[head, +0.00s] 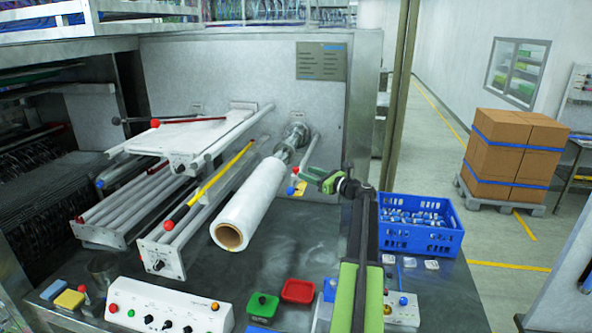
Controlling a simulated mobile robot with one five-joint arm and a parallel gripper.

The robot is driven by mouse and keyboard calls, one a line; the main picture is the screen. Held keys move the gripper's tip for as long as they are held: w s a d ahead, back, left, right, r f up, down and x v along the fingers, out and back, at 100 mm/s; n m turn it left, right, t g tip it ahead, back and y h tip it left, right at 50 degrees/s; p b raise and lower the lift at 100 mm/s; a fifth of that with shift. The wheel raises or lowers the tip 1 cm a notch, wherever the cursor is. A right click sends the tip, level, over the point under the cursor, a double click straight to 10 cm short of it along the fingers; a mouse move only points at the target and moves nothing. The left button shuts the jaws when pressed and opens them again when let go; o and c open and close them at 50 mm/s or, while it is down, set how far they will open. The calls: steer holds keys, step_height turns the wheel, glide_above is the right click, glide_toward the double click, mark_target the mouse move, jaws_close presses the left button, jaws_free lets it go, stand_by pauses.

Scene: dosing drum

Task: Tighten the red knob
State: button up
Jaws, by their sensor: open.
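Several red knobs show, and I cannot tell from this view alone which one the task means. A small red knob (291,190) sits beside the spindle end of the white roll (248,203), just left of my gripper. My gripper (310,177), green and dark, is open and empty, reaching left from the end of my arm. It is close to that red knob, apart from it as far as I can see. Other red ball knobs are on the upper plate (155,123), on the lower rail end (168,226) and at the bench's front left (84,289).
A blue crate (420,225) of small parts stands right of my arm. A white control box (170,308), a green tray (262,304) and a red tray (298,290) lie along the bench front. The bench (300,240) between roll and arm is clear. Boxes (510,150) stand on a pallet behind.

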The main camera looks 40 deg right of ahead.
mark_target(296, 168)
steer(key=w, duration=0.7)
steer(key=shift+a, duration=0.35)
jaws_close()
steer(key=shift+r, duration=0.1)
